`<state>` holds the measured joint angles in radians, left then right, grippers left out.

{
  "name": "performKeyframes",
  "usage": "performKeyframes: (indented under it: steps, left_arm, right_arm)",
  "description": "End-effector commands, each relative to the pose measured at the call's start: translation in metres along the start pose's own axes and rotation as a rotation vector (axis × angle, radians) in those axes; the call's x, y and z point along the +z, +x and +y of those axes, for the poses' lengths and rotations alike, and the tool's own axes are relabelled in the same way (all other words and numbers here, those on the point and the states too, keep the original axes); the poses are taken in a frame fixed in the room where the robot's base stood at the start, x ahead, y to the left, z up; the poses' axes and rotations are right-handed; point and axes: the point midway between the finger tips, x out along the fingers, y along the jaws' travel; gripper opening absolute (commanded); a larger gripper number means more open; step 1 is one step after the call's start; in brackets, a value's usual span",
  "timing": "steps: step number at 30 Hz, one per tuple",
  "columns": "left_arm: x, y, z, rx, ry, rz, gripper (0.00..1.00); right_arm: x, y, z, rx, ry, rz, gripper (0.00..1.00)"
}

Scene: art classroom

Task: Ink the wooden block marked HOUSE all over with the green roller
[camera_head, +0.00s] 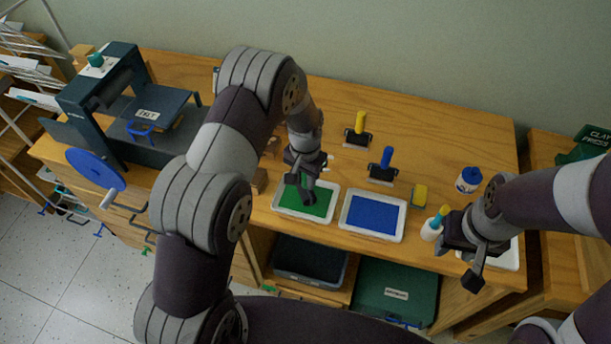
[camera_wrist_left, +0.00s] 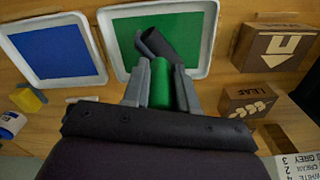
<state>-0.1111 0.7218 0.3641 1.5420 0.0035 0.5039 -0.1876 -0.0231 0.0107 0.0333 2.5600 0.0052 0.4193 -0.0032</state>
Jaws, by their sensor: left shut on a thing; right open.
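My left gripper (camera_head: 305,172) is shut on the green handle of the green roller (camera_wrist_left: 160,90). The dark roller head (camera_wrist_left: 160,46) is over the green ink tray (camera_head: 318,215); I cannot tell if it touches the ink. In the left wrist view a wooden block with a white house- or arrow-like mark (camera_wrist_left: 272,48) stands right of the tray; no HOUSE lettering is readable. A smaller block marked LEAF (camera_wrist_left: 248,103) is in front of it. In the head view my left arm largely hides the blocks. My right gripper (camera_head: 470,245) is open near the table's front right.
A blue ink tray (camera_head: 374,216) lies beside the green one. Blue (camera_head: 384,165) and yellow (camera_head: 358,130) rollers stand behind. A press (camera_head: 120,105) stands at left.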

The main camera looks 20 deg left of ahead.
Motion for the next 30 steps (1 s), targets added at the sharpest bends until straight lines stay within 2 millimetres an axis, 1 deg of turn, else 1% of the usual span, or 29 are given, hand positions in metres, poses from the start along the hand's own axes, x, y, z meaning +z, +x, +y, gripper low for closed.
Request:
performKeyframes:
  steps: [30]
  left_arm:
    - [0.0, 0.009, 0.0, 0.0, 0.0, 0.001, 0.01]
  right_arm:
    - [0.001, 0.006, 0.0, 0.0, 0.0, 0.0, 0.43]
